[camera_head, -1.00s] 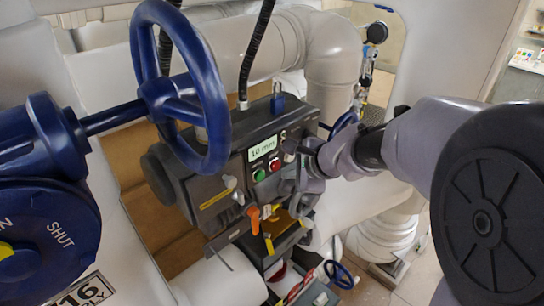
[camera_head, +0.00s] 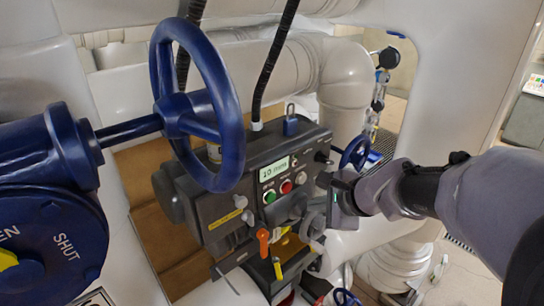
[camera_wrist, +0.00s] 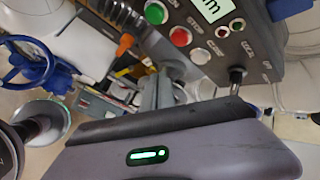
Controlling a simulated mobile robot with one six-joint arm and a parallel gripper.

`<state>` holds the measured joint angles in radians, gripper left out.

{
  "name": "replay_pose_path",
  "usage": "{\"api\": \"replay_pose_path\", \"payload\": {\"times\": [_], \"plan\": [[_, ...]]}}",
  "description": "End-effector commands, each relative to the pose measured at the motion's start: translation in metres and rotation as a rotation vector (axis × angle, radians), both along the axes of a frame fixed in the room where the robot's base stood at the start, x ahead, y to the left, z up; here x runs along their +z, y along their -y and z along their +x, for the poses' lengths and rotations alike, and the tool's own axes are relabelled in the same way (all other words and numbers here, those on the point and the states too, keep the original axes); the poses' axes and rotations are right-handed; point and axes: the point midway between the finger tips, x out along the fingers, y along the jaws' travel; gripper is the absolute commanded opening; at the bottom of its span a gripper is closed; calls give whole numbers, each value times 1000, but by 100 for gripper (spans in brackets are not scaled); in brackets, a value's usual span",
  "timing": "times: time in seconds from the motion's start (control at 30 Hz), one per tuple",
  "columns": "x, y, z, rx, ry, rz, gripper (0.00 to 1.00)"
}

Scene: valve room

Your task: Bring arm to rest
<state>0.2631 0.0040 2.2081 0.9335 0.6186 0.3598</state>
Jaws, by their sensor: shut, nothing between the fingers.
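My gripper (camera_head: 312,226) is in front of the lower right of a dark grey control box (camera_head: 212,205) in the head view. Its grey fingers are together and hold nothing. My arm reaches in from the right edge. In the wrist view the fingers (camera_wrist: 156,94) show beyond my wrist housing, which has a green light. The box's green button (camera_wrist: 156,13) and red button (camera_wrist: 181,37) are close above them there. In the head view the fingers overlap the box's front edge, and I cannot tell whether they touch it.
A large blue handwheel (camera_head: 228,120) stands out at the left on a blue actuator (camera_head: 40,215). Orange (camera_head: 263,240) and yellow (camera_head: 277,268) levers hang below the box. Pale pipes (camera_head: 345,75) run behind. A blue padlock (camera_head: 291,122) sits on the box's top.

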Motion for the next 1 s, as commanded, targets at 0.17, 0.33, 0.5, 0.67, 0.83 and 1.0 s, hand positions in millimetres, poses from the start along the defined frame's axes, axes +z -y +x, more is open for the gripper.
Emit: {"api": "replay_pose_path", "payload": {"times": [0.17, 0.33, 0.5, 0.67, 0.83, 1.0], "plan": [[-7, -3, -3, 16, 3, -10, 0], [-84, -36, -52, 250, 48, -171, 0], [-188, -62, -131, 578, 94, -434, 0], [-279, -62, -194, 823, 116, -672, 0], [-327, -53, -228, 957, 118, -826, 0], [-331, -49, -234, 983, 116, -860, 0]]}}
